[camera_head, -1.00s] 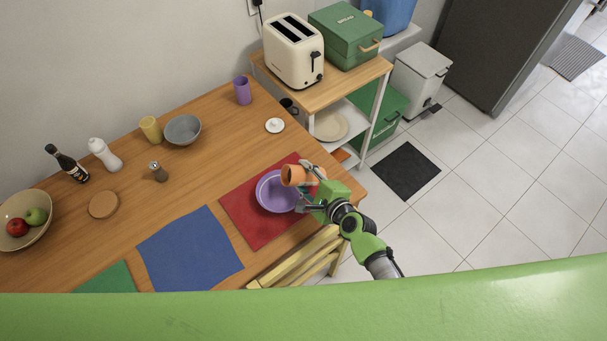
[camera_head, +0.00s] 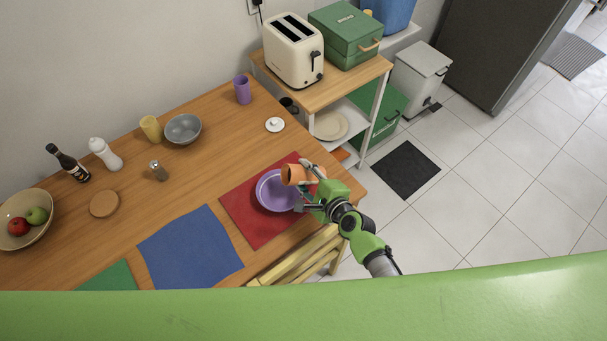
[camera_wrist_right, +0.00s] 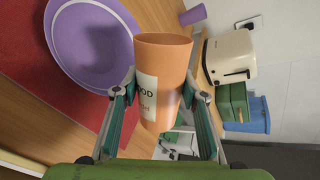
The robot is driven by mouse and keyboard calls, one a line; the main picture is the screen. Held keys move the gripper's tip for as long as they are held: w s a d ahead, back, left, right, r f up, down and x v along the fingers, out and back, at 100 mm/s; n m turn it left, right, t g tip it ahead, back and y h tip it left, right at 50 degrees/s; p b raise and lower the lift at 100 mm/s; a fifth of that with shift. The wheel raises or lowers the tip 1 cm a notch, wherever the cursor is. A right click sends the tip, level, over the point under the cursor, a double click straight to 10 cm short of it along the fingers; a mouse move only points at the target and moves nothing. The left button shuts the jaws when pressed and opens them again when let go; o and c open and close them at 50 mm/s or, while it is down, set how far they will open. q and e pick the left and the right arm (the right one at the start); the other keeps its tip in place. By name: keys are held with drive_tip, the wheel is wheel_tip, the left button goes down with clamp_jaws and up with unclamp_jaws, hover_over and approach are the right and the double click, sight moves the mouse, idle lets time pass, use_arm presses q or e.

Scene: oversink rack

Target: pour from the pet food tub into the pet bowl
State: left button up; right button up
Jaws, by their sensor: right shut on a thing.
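The pet food tub is orange with a pale label reading "OOD" (camera_wrist_right: 163,75); it also shows in the head view (camera_head: 291,174). My right gripper (camera_head: 312,187) is shut on the tub, one finger on each side of it in the right wrist view (camera_wrist_right: 162,98). The tub is tilted, with its open end toward the left over the right edge of the pet bowl in the head view. The purple pet bowl (camera_head: 271,193) rests on the red mat. The tub's inside and any food are not visible. My left gripper is not in view.
The red mat (camera_head: 244,221) lies near the table's right end, beside a blue mat (camera_head: 190,247). A white lid (camera_head: 275,125) lies behind the bowl. A chair (camera_head: 300,258) stands at the front edge. A shelf with a toaster (camera_head: 292,52) stands behind.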

drive_tip(key=shift+a+r+n+h+p, duration=0.1)
drive_tip(key=shift+r+n+h+p, duration=0.65)
drive_tip(key=shift+p, duration=1.6)
idle(5.7)
